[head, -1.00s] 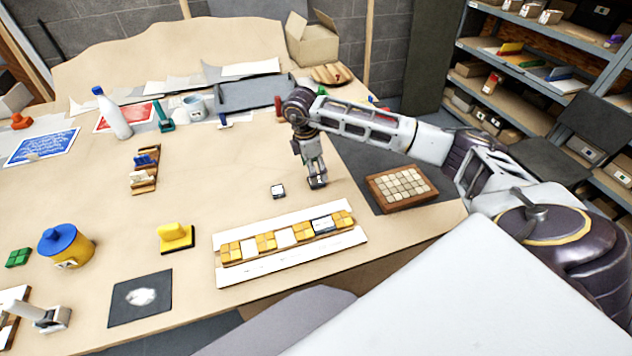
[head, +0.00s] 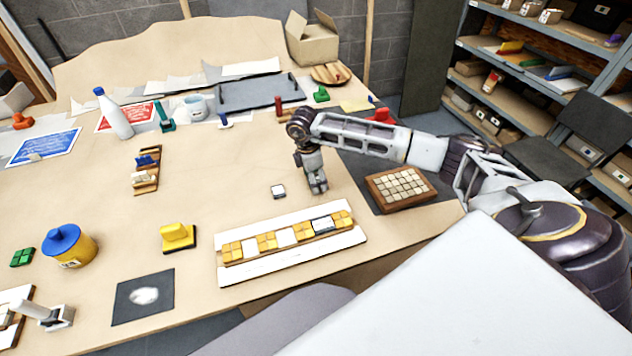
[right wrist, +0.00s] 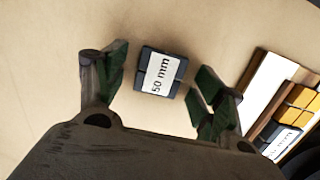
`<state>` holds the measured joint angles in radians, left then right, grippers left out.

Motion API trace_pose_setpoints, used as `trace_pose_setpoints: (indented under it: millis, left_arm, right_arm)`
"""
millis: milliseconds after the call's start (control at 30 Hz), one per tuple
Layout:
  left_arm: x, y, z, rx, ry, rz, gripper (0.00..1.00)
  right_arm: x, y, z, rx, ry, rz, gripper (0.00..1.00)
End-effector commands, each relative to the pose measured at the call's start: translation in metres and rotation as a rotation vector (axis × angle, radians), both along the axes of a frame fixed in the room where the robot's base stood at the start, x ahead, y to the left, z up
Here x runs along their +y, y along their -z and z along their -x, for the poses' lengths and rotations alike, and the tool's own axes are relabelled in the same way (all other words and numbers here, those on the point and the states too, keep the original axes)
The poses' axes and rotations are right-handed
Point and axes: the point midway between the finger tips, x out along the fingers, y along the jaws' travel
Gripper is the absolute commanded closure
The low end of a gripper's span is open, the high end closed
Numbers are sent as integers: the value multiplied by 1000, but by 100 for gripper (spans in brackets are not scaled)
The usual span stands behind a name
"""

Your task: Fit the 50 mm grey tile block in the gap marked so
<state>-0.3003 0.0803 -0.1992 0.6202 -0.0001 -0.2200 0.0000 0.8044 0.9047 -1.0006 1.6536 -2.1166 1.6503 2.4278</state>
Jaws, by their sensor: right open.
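The grey tile block (head: 278,191) lies on the table behind the mosaic panel, with dark sides and a white label on top. In the right wrist view the block (right wrist: 158,74) reads "50 mm" and appears between my fingertips, clear of both. My right gripper (head: 317,188) is open and empty, to the right of the block in the head view. The panel (head: 290,262) has white borders and a row of yellow tiles with pale spaces. Near its right end is a labelled dark spot (head: 323,224); its label (right wrist: 280,144) partly reads "mm".
A wooden tray of pale tiles (head: 374,194) stands to the right on a dark mat. A yellow-handled float (head: 177,235), a blue-lidded pot (head: 68,243) and a dark square with white powder (head: 122,307) are to the left. The table around the block is clear.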

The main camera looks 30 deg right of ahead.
Motion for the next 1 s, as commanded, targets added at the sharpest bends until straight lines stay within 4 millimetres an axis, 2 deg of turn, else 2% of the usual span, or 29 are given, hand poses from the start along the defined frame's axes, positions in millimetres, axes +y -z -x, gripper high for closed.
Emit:
trace_pose_setpoints:
  millis: [167, 200, 567, 1000]
  left_arm:
    - [0, 0, 0, 0, 0, 0, 31]
    - [0, 0, 0, 0, 0, 0, 31]
    - [0, 0, 0, 0, 1, 0, 31]
    - [0, 1, 0, 0, 1, 1, 31]
  right_arm:
    - [0, 0, 0, 0, 0, 0, 30]
    - [0, 0, 0, 0, 0, 0, 33]
    - [0, 0, 0, -1, 0, 0, 79]
    - [0, -8, -1, -2, 1, 0, 81]
